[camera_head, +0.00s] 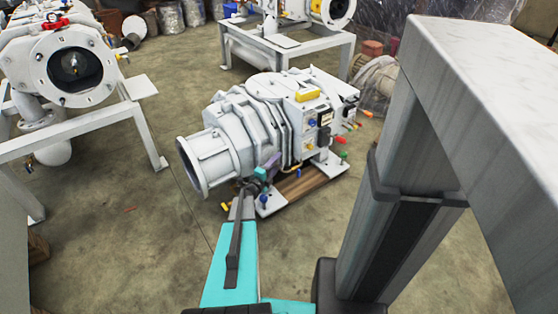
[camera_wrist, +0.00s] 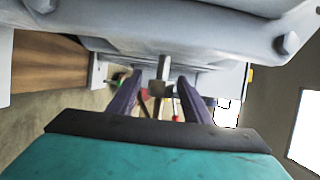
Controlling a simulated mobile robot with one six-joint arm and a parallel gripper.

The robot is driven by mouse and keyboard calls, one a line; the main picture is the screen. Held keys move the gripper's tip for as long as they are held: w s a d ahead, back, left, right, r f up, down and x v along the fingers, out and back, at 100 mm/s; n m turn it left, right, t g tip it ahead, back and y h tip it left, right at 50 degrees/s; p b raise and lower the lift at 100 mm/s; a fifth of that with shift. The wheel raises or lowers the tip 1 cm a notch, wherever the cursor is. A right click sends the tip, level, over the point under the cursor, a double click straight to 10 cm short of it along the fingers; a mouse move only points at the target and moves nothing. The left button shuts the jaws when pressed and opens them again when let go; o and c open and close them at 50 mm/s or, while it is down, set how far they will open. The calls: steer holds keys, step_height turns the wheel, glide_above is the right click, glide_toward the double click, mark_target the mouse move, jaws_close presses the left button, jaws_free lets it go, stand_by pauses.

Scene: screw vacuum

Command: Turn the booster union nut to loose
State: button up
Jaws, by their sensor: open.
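The grey booster pump (camera_head: 235,140) stands at the middle of the head view, its round flange (camera_head: 192,168) facing lower left. My gripper (camera_head: 268,166) is at its near lower side. In the wrist view, my gripper (camera_wrist: 157,80) shows two purple fingers, open and apart. A small grey fitting with a darker block-like end (camera_wrist: 160,84) hangs between the fingers, with gaps visible on both sides. I cannot tell for sure that this is the union nut, or how far it is turned. In the head view the gripper hides this spot.
The pump's base rests on wooden boards (camera_head: 303,187). Small coloured handles and plugs stick out at its right side, including a red one (camera_head: 341,140). A grey frame with a flanged vessel (camera_head: 75,65) stands at left. A large grey post (camera_head: 385,220) blocks the right.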

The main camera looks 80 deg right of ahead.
steer(key=shift+x, duration=1.2)
